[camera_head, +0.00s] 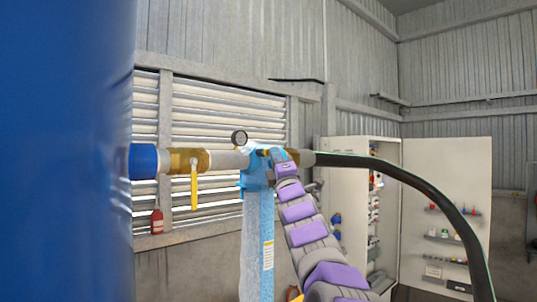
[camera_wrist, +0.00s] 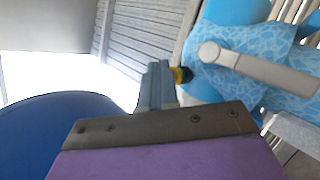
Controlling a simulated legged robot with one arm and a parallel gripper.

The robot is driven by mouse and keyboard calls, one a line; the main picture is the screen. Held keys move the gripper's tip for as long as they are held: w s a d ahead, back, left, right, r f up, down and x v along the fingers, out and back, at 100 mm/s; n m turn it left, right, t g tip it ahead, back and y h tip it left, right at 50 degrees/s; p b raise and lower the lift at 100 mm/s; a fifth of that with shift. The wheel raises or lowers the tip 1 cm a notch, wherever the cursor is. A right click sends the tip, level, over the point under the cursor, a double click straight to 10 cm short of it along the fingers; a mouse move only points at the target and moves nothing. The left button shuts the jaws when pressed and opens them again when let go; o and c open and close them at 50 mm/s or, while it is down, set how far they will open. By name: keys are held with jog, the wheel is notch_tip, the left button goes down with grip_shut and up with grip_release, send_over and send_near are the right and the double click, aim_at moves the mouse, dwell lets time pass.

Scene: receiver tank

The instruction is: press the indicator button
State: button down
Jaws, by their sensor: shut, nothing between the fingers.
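A small yellow and black knob (camera_wrist: 181,75), which looks like the indicator button, juts from the housing's side. My gripper (camera_wrist: 160,82) is shut and empty. Its fingertips are right beside the knob; I cannot tell whether they touch. In the head view, my gripper (camera_head: 276,155) is at the housing's head, and the knob is hard to make out.
A large blue tank (camera_head: 65,150) fills the left. A brass valve with a yellow handle (camera_head: 194,188) and a round gauge (camera_head: 239,137) sit on the pipe. A black hose (camera_head: 420,185) arches to the right. An open white cabinet (camera_head: 440,190) stands behind it.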

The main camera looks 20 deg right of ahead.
jog(key=shift+s, duration=0.1)
dwell(0.3)
jog(key=shift+s+d+b, duration=0.2)
jog(key=shift+s+b, duration=0.4)
jog(key=shift+f, duration=0.1)
jog(key=s, duration=0.1)
jog(key=s+d+b, duration=0.1)
jog(key=s, duration=0.1)
jog(key=s+b, duration=0.1)
jog(key=shift+s+d, duration=0.35)
dwell(0.6)
